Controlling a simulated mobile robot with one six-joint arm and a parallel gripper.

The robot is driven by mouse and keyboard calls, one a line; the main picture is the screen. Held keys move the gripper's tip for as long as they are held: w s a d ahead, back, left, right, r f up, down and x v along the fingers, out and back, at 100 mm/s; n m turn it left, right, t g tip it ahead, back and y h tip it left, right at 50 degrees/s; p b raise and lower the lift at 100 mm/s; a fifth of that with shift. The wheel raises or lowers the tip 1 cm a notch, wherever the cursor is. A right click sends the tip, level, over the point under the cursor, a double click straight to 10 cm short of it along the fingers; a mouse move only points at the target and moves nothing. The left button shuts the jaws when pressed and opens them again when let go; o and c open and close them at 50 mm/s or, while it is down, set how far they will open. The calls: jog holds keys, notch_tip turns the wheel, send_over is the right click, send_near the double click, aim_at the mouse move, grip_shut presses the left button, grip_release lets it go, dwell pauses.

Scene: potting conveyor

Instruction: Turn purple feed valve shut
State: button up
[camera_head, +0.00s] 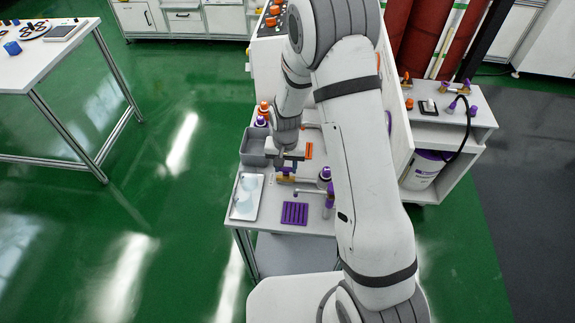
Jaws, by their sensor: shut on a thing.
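The purple feed valve (286,178) is a small brass body with a purple handle. It sits on the far part of the small white bench, behind a purple slotted mat (294,213). My gripper (287,169) points down over it from above, and its fingers are shut on the purple handle. The fingers cover part of the handle, so its exact angle is hard to tell. A spout with a purple part (328,202) stands to the right of the mat.
A white tray (237,214) lies left of the mat, with a grey bin (250,158) behind it. A purple-capped bottle (324,176) stands close on the right. Orange- and purple-capped bottles stand at the back. A side shelf (480,116) holds more fittings. Green floor is open left.

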jog(key=shift+f+n+b, duration=0.1)
jog(key=shift+n+b, duration=0.2)
jog(key=n+b, duration=0.2)
jog(key=n, duration=0.1)
jog(key=shift+f+b, duration=0.1)
jog(key=shift+b, duration=0.2)
jog(key=n+b, duration=0.3)
jog(key=n, duration=0.2)
jog(key=n+b, duration=0.2)
jog(key=n, duration=0.2)
jog(key=shift+n, duration=0.4)
jog(key=shift+n+b, duration=0.9)
jog(key=shift+n, duration=1.1)
jog(key=shift+r, duration=0.2)
jog(key=o, duration=1)
